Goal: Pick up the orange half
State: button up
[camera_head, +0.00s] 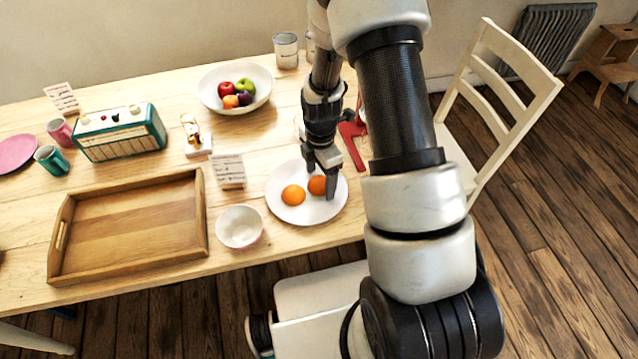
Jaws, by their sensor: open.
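A white plate (290,213) lies near the table's front edge with two orange fruits on it. The left orange piece (293,194) is in full view and looks round from above. The right orange piece (317,186) is partly hidden by my gripper (322,188). My gripper points down over the plate, its open fingers at the right piece. I cannot tell whether the fingers touch it, nor which piece is a half, since no cut face shows clearly.
A small white bowl (240,228) stands just left of the plate, with a note card (229,171) behind it. A wooden tray (203,215) lies further left. A fruit bowl (207,92) is at the back. A red object (353,143) lies right of my gripper, and a chair (455,160) stands beyond.

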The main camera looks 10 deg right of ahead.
jog(key=shift+f, duration=0.15)
jog(key=c, duration=0.8)
